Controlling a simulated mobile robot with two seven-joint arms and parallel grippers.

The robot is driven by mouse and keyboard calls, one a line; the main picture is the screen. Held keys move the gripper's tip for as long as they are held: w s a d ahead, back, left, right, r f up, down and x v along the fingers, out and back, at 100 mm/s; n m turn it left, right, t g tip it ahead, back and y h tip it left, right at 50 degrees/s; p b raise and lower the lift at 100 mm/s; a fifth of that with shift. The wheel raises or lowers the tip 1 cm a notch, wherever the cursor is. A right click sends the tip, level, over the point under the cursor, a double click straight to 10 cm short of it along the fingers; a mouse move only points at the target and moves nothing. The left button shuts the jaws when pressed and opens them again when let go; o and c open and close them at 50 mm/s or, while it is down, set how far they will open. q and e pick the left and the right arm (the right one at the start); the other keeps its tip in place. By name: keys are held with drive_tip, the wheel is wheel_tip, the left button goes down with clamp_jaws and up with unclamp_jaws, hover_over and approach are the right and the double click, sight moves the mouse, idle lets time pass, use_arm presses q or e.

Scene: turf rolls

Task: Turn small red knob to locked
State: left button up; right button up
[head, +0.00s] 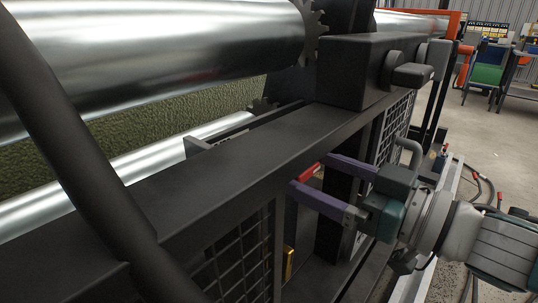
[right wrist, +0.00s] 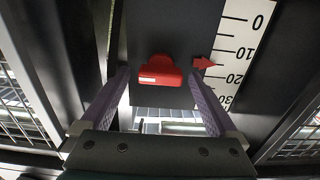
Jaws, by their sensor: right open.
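A small red knob (right wrist: 160,72) sits on a dark panel in the right wrist view, with a pale mark on its lower face. My right gripper (right wrist: 160,74) is open, with one purple finger on each side of the knob. Gaps show between the fingers and the knob. In the head view my right gripper (head: 311,173) reaches in from the right beneath the black beam, and a bit of red (head: 309,171) shows between its fingertips. I cannot read any locked marking. My left gripper is not in view.
A red pointer (right wrist: 203,63) is beside a white number scale (right wrist: 236,50) right of the knob. A black beam (head: 190,195) runs above the gripper, with mesh panels (head: 240,262) below. Large metal rollers (head: 150,45) and green turf (head: 170,115) are behind.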

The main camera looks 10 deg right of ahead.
drive_tip(key=c, duration=1.4)
